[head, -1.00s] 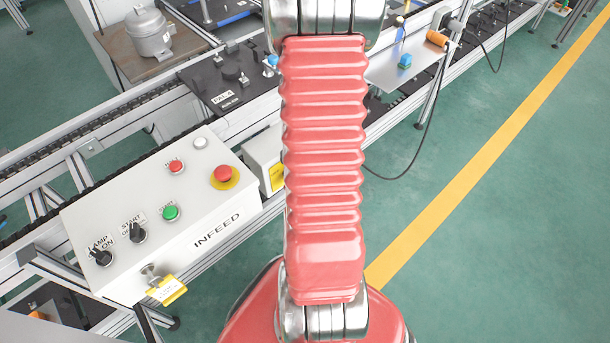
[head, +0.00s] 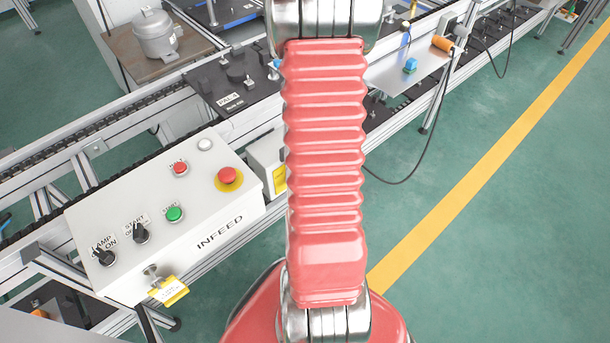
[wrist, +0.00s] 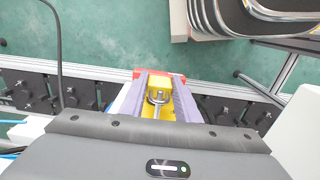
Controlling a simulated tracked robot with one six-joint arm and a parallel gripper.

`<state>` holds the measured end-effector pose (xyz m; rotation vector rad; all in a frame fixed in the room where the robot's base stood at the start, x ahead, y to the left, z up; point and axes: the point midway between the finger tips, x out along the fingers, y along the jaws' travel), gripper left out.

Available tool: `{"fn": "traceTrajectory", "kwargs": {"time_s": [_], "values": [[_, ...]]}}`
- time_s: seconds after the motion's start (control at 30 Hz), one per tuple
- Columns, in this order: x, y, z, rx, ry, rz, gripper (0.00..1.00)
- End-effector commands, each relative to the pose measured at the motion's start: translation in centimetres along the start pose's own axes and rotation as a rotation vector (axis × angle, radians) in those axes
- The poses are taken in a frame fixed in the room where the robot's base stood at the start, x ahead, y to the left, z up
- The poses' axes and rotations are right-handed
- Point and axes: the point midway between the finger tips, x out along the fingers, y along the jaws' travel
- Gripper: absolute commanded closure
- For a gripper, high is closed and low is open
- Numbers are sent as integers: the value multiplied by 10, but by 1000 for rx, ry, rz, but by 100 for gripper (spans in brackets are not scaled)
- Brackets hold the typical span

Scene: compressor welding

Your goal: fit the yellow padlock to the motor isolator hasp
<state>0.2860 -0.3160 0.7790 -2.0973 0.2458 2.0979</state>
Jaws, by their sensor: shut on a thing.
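My gripper (wrist: 160,78) shows in the wrist view with its two grey fingers shut on the yellow padlock (wrist: 158,90). A grey metal loop, seemingly its shackle, faces the wrist camera. The fingers hide the padlock's sides. In the head view my red arm fills the middle, and the gripper and padlock are out of sight. I cannot pick out the motor isolator hasp with certainty in either view. A yellow tag (head: 169,291) hangs from a metal fitting on the front of the white INFEED box.
The INFEED box (head: 219,234) has a red stop button (head: 228,177) and several other controls. A conveyor rail (head: 95,128) runs behind it. A cable loops down right of my arm. Green floor (head: 520,200) is open at the right. Dark fixtures (wrist: 40,92) line the wrist view.

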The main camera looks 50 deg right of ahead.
Motion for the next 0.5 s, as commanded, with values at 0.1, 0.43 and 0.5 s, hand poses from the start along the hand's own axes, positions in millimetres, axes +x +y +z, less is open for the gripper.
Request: {"fn": "traceTrajectory", "kwargs": {"time_s": [0.1,0.43,0.5], "values": [[0,0,-3,0,0,0,100],[-1,0,-4,1,0,0,100],[-1,0,-4,1,0,0,100]]}}
